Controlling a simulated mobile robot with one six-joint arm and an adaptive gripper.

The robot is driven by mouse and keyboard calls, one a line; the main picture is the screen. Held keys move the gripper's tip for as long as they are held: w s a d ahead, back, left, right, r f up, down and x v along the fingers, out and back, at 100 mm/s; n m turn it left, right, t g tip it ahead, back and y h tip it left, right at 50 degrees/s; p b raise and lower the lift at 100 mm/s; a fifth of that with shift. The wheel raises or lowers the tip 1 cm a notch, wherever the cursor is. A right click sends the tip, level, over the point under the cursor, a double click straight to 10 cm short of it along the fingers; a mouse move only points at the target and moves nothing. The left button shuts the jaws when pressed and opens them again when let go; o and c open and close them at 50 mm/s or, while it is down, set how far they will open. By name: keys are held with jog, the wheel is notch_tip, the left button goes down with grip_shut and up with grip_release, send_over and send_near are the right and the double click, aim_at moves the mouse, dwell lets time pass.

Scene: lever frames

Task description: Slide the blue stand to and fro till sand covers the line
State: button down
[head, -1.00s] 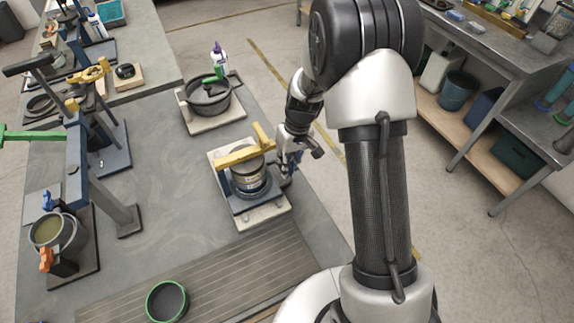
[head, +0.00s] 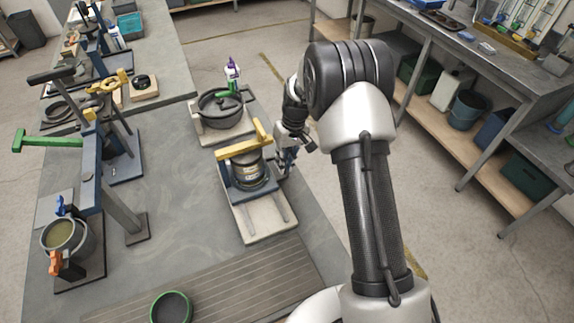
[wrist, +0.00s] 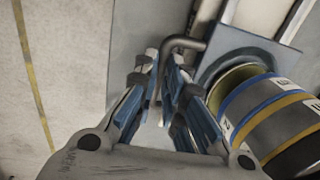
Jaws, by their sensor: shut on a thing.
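The blue stand (head: 236,190) sits at the far end of its pale base (head: 262,222). It carries a round banded container (head: 247,172) under a yellow bar (head: 245,145). My gripper (head: 287,158) is at the stand's right side. In the wrist view, my gripper (wrist: 164,72) is shut on a bent grey handle (wrist: 186,42) that joins the blue stand (wrist: 238,43). The banded container (wrist: 268,115) lies to the right there, with a yellowish rim. I cannot make out sand or the line in either view.
Two rails (head: 275,207) on the base are bare in front of the stand. A green-rimmed bowl (head: 171,307) sits on the slatted area in front. Blue lever frames (head: 91,165) stand on the left.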

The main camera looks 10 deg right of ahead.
jog(key=shift+w+r, duration=0.1)
jog(key=shift+w, duration=0.15)
jog(key=c, duration=1.9)
grip_release()
jog(key=shift+o, duration=1.2)
notch_tip(320, 180, up, 12)
jog(key=d, duration=0.2)
jog(key=shift+w+f, duration=0.2)
